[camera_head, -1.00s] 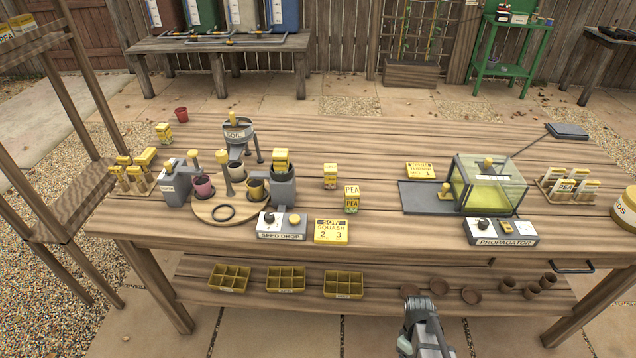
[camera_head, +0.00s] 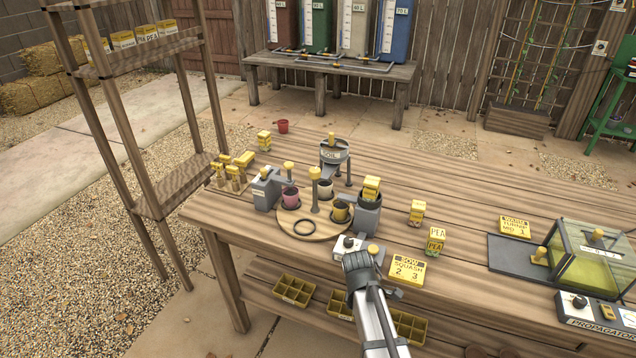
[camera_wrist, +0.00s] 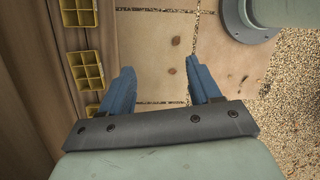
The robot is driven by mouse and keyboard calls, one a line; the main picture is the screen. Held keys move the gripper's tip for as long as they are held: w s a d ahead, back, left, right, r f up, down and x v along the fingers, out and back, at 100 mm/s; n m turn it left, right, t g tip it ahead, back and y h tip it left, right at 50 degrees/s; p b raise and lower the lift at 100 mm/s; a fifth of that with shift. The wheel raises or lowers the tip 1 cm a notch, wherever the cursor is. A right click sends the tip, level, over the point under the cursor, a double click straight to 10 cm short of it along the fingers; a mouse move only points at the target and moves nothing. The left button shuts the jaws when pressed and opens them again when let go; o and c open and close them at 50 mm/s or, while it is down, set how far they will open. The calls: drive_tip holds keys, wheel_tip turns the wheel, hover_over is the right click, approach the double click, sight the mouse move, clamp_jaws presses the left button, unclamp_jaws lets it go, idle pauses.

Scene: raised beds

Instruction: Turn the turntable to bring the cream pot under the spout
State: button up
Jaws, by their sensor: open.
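The round wooden turntable (camera_head: 322,233) lies on the bench with a central post topped by a yellow knob (camera_head: 314,172). The cream pot (camera_head: 325,188) is on its far side, near the grey soil hopper (camera_head: 335,152); I cannot tell whether it is directly under an outlet. A pink pot (camera_head: 290,197) is on the left and a yellow pot (camera_head: 341,212) on the right. My gripper (camera_head: 358,262) is in front of the bench, apart from the turntable. In the wrist view its blue fingers (camera_wrist: 160,70) are open and empty.
A grey dispenser (camera_head: 266,189) stands left of the turntable, and the seed-drop unit (camera_head: 367,217) on its right. The seed-drop control box (camera_head: 345,246) is beside my gripper. Yellow trays (camera_head: 295,289) are on the lower shelf. A wooden rack (camera_head: 150,170) stands at the left.

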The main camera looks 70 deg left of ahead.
drive_tip(key=s+a+r+n, duration=0.2)
drive_tip(key=s+a+r, duration=0.4)
wheel_tip(320, 180, up, 35)
drive_tip(key=n+g+y, duration=0.1)
drive_tip(key=n+y, duration=0.2)
drive_tip(key=n, duration=0.7)
hover_over(316, 168)
wheel_tip(316, 168, down, 13)
drive_tip(key=shift+d+f, duration=0.1)
drive_tip(key=shift+c, duration=0.4)
drive_tip(key=c, duration=1)
drive_tip(key=shift+o, duration=0.2)
